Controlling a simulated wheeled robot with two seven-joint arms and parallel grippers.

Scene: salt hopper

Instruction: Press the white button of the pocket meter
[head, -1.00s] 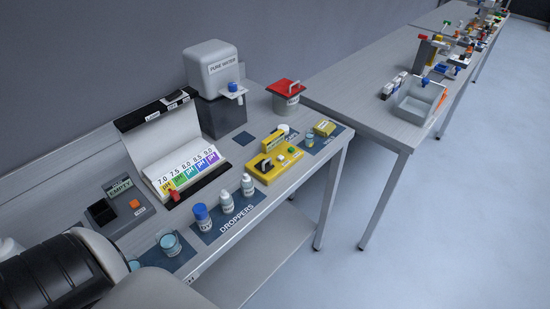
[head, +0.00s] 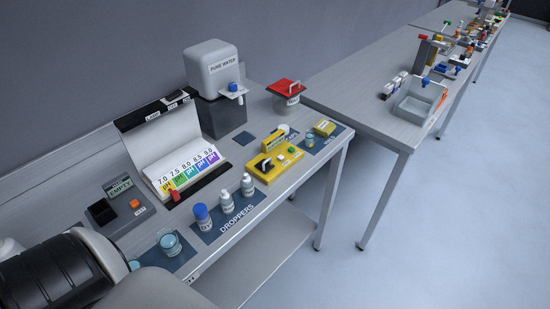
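A yellow instrument (head: 284,168), which looks like the pocket meter, lies on the near bench to the right of its middle. It has a small display, a black raised part, a small green spot and a small pale spot that may be the white button (head: 280,158). The details are too small to be sure. Neither of my grippers shows in the head view. Only a dark and pale part of my own body fills the lower left corner.
A dropper mat (head: 232,222) with several bottles lies in front of a pH colour chart (head: 188,166). A pure water dispenser (head: 213,70) and a red-lidded container (head: 291,102) stand behind. Another bench (head: 335,92) stands beyond.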

